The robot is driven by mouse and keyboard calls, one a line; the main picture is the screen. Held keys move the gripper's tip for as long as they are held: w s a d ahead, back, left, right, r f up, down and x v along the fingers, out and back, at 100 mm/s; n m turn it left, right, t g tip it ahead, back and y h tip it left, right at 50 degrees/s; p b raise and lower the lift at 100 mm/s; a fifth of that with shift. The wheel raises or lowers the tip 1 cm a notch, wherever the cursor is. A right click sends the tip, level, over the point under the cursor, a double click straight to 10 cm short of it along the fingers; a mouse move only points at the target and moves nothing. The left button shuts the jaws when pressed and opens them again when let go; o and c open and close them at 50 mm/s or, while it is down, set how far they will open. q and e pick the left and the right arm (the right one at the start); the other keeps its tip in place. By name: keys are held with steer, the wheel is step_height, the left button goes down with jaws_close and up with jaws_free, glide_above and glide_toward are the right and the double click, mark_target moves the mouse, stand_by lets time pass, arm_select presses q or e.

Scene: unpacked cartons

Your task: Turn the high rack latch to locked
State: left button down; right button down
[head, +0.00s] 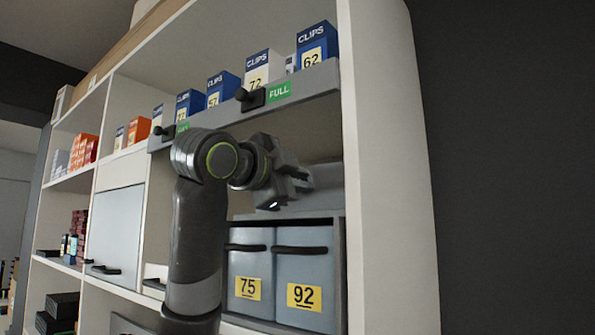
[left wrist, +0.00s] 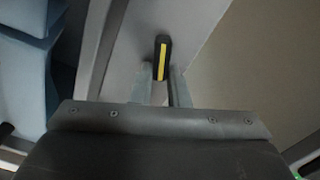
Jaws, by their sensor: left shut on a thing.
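The latch shows in the left wrist view as a black lever (left wrist: 162,44) with a yellow stripe, mounted on a pale grey surface. My left gripper (left wrist: 161,80) is shut on the lever's near end, with one finger on each side. The lever stands nearly upright in that picture. In the head view my left gripper (head: 300,184) is in front of the rack, above the grey bins and below the shelf of boxes. The latch is hidden there behind the gripper. I cannot read any lock marking. My right gripper is not in view.
Grey bins marked 75 (head: 248,262) and 92 (head: 303,268) stand below the gripper. Above is a shelf lip (head: 312,84) with black knobs, green labels and several CLIPS boxes. The rack's white side panel (head: 385,170) rises close on the right.

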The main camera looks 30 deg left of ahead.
arm_select(q)
steer(key=m, duration=0.1)
steer(key=m+p, duration=0.1)
steer(key=m, duration=0.1)
steer(key=shift+d+f, duration=0.1)
steer(key=shift+f, duration=0.1)
steer(key=shift+f+m+p, duration=0.15)
steer(key=shift+m+p, duration=0.25)
steer(key=shift+m, duration=0.3)
steer(key=shift+f, duration=0.1)
steer(key=c, duration=1.4)
jaws_free()
steer(key=shift+s, duration=0.1)
